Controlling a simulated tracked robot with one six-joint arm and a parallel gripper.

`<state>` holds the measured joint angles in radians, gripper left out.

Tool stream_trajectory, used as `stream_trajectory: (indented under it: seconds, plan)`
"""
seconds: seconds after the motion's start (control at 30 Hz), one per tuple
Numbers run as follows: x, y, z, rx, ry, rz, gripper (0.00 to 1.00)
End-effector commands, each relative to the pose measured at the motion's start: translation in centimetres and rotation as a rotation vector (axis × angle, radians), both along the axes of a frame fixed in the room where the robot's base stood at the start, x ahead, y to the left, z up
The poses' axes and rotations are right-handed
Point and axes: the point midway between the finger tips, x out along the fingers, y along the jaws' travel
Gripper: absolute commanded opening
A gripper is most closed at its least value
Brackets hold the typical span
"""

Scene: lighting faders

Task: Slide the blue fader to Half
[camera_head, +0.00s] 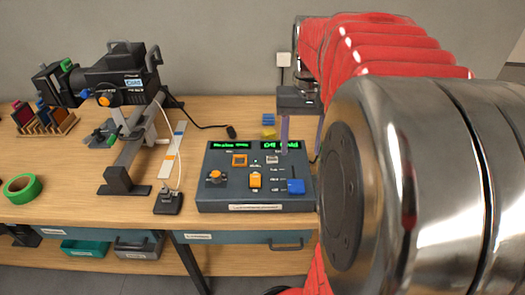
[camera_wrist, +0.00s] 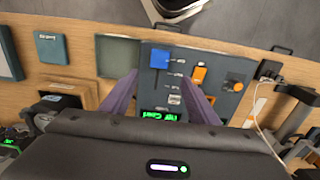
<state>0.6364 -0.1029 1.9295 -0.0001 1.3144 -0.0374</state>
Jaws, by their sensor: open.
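The blue fader (camera_head: 296,186) is a square blue cap at the right of the dark grey console (camera_head: 225,200). It sits at the end of its track nearest the console's front edge, beside the lowest of the small white labels, whose words are too small to read surely. The blue fader also shows in the wrist view (camera_wrist: 158,57), just beyond the fingertips. My gripper (camera_head: 300,155) is open and empty above the console's right side. Its two purple fingers in the wrist view (camera_wrist: 158,78) are spread either side of the fader's track, apart from the cap.
An orange fader (camera_head: 255,181), an orange knob (camera_head: 215,176) and green-lit displays (camera_head: 229,145) share the console. My arm hides the right side of the table.

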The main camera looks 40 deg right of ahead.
Motion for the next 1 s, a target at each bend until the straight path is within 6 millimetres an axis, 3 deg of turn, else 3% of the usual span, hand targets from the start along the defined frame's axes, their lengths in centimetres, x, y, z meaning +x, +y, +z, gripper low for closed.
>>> stream_trajectory:
  seconds: [0.27, 0.8, 1.0]
  plan:
    - [-0.1, 0.1, -3.2, 0.002, 0.003, 0.000, 0.55]
    - [-0.1, 0.0, -11.4, 0.002, 0.002, 0.000, 0.55]
    - [-0.1, 0.0, -13.2, 0.001, 0.002, -0.001, 0.55]
